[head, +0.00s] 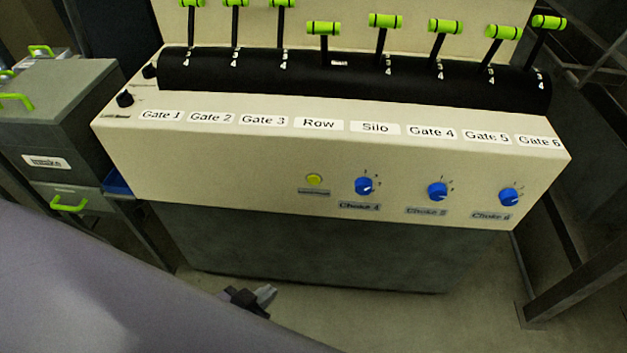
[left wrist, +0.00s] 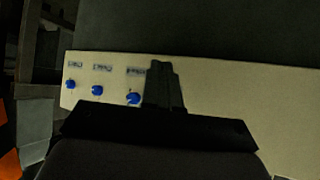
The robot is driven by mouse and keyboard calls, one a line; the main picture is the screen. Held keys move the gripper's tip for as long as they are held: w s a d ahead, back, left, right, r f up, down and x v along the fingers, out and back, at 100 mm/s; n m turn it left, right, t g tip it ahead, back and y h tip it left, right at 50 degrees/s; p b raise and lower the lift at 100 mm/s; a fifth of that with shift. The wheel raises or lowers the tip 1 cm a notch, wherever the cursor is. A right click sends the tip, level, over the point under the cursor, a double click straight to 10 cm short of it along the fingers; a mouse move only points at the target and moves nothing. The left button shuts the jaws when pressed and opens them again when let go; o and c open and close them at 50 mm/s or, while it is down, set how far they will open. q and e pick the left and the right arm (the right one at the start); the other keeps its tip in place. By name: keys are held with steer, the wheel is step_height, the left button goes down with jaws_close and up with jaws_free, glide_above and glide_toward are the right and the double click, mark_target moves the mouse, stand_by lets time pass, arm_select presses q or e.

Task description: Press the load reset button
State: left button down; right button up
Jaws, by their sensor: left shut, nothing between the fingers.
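A cream control panel (head: 230,160) fills the middle of the head view. A round yellow button (head: 314,180) sits on its front face, left of the Choke 4 knob; the small label under it is too blurred to read. My left gripper (head: 262,296) shows below the panel's front, lower than the button and to its left in the picture, apart from it. In the left wrist view the shut, empty fingers (left wrist: 163,80) stand in front of the panel, right of the nearest blue knob. The yellow button is not visible there. My right gripper is not in view.
Blue knobs Choke 4 (head: 364,186), Choke 5 (head: 437,191) and Choke 6 (head: 508,197) line the front. Green-handled levers (head: 385,21) rise from the black curved top. Two small black controls (head: 125,99) sit at the left end. A grey cabinet (head: 60,110) stands left.

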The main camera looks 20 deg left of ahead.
mark_target(314, 180)
arm_select(q)
steer(key=w+d+r+n+t+h+p, duration=0.1)
steer(key=w+r+h+p, duration=0.1)
steer(key=w, duration=0.5)
steer(key=w+d+r+n+t+h+p, duration=0.1)
steer(key=w+r+h, duration=0.1)
steer(key=w+r, duration=0.2)
steer(key=w, duration=0.2)
steer(key=shift+w+d+r+n+t+p, duration=0.2)
steer(key=shift+w+n+t+p, duration=0.1)
steer(key=shift+w+p, duration=0.1)
steer(key=w+a+b, duration=0.2)
steer(key=w+b, duration=0.4)
steer(key=w, duration=0.2)
steer(key=shift+w+a, duration=0.15)
steer(key=shift+a, duration=0.05)
